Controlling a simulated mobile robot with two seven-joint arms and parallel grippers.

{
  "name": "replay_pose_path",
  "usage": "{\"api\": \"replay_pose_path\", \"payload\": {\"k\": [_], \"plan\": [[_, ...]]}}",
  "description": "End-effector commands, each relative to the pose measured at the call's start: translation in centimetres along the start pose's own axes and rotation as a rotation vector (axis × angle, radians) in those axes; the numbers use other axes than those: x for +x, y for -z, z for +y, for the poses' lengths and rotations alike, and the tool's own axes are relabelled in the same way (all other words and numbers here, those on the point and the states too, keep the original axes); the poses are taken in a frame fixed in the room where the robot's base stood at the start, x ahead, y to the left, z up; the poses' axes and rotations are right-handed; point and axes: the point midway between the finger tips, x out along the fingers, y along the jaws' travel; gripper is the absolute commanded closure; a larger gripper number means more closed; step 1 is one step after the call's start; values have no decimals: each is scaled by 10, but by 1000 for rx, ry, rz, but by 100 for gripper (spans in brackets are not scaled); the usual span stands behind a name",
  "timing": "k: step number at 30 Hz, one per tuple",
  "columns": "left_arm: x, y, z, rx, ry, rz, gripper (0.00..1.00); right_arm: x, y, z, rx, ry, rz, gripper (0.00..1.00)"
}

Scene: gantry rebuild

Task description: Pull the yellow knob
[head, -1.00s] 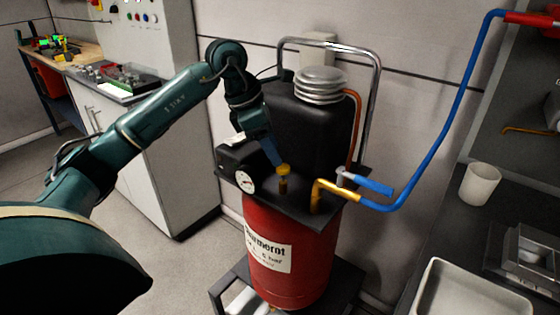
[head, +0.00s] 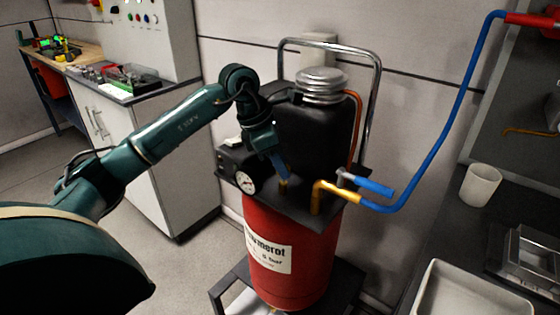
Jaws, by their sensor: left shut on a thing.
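The yellow knob (head: 284,183) stands on the black top plate of the red tank (head: 292,238). Only a small part of it shows, low on its short stem; my gripper hides the rest. My left gripper (head: 281,172) comes down from the upper left, its blue fingers shut on the knob. My right gripper is not in view.
A round gauge (head: 245,182) sits just left of the knob. A brass pipe (head: 318,194) with a blue-handled valve (head: 374,187) and a blue hose (head: 440,143) lies to the right. A black container (head: 317,130) stands close behind. A white cup (head: 480,185) is on the right counter.

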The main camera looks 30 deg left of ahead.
Motion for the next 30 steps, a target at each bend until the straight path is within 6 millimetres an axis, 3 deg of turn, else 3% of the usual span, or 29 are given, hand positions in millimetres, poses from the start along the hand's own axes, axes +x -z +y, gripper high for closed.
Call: {"api": "replay_pose_path", "payload": {"k": [8, 14, 19, 26, 27, 30], "plan": [[0, 0, 0, 0, 0, 0, 100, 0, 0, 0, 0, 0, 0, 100], [-1, 0, 0, 0, 0, 0, 100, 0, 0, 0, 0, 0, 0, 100], [-15, -6, 1, -1, -2, 1, 100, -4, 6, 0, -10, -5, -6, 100], [-13, -5, 0, -1, -1, 1, 100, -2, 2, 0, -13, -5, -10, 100], [-13, -5, 0, -1, -1, 0, 70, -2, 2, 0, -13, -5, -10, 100], [-13, -5, 0, -1, -1, 0, 62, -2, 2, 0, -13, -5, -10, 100]]}}
